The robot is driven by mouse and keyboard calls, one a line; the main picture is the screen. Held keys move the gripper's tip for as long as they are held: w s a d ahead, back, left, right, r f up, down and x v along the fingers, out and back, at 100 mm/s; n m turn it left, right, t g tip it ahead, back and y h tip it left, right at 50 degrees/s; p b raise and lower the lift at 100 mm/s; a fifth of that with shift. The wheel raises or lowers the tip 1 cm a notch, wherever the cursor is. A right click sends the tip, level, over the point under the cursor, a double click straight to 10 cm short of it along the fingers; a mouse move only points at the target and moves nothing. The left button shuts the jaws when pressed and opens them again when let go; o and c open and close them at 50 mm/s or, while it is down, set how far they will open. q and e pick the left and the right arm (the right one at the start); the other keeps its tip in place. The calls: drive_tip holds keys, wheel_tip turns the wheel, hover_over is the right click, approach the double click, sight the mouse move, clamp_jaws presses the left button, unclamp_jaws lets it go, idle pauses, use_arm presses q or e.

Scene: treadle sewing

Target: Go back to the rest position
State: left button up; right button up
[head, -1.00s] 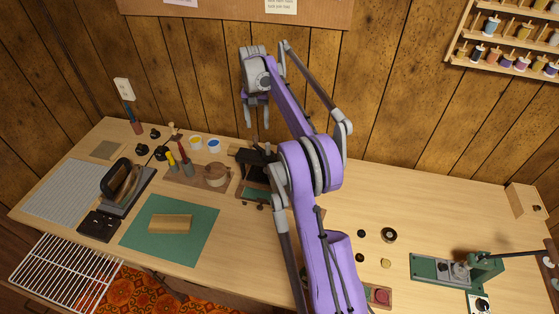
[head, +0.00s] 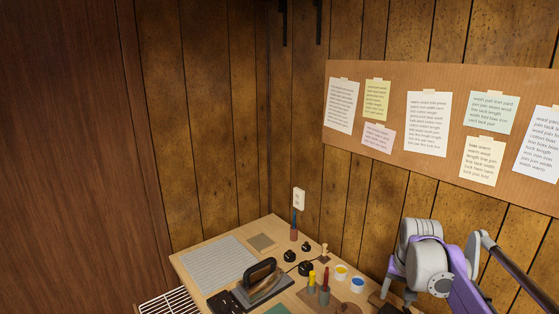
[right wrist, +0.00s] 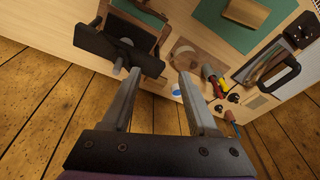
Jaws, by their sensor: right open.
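My right gripper (head: 398,296) shows at the lower right of the head view, below the wrist joint of my purple arm. In the right wrist view, its two grey fingers (right wrist: 148,82) are spread apart with nothing between them. They hang above the back part of the wooden table (right wrist: 160,14). A black machine (right wrist: 95,42) on the table lies close by the left finger in that view; I cannot tell whether they touch. My left gripper is not in view.
A pinboard with notes (head: 400,82) hangs on the panelled wall. A green mat (right wrist: 215,22) holds a wooden block.

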drive_tip(key=s+a+f+n+t, duration=0.1)
drive_tip(key=s+a+f, duration=0.2)
drive_tip(key=s, duration=0.4)
drive_tip(key=s+a+f+n+t, duration=0.1)
drive_tip(key=s+a+f+n, duration=0.1)
drive_tip(key=s, duration=0.6)
drive_tip(key=s+a+f+n+t, duration=0.2)
drive_tip(key=s+a+f, duration=0.2)
drive_tip(key=s+a, duration=0.2)
drive_tip(key=shift+s+a+f+y, duration=0.3)
drive_tip(key=shift+s, duration=0.7)
drive_tip(key=shift+c, duration=0.2)
